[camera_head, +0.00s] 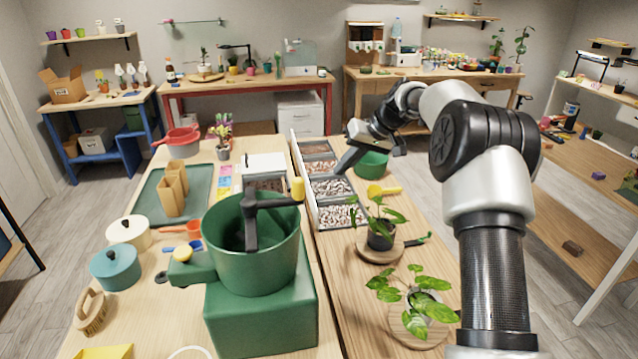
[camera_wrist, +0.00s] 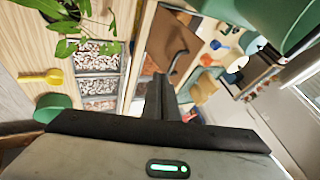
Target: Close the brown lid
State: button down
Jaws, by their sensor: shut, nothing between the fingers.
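The brown lid (camera_wrist: 172,42) shows in the wrist view as a flat brown panel beside the divided tray, with a grey bar-like handle along its edge. I cannot make out its brown face or its tilt clearly in the head view. My gripper (camera_head: 342,170) points down to the left over the divided tray (camera_head: 319,217), in the head view. Its fingers (camera_wrist: 163,92) are together and empty in the wrist view. They overlap the lower edge of the lid in the picture; contact cannot be told.
A green mixer (camera_head: 251,245) with a yellow-knobbed crank stands in front. A white-topped box (camera_head: 263,163) is behind it. A green bowl (camera_head: 372,165), a yellow scoop (camera_head: 385,190) and potted plants (camera_head: 380,234) lie right of the tray.

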jog(key=a+r+p+x, duration=0.1)
jog(key=p+x, duration=0.1)
jog(key=x, duration=1.1)
jog(key=shift+w+a+f, duration=0.2)
jog(key=shift+w+a, duration=0.05)
jog(key=shift+a, duration=0.15)
jog(key=shift+a, duration=0.1)
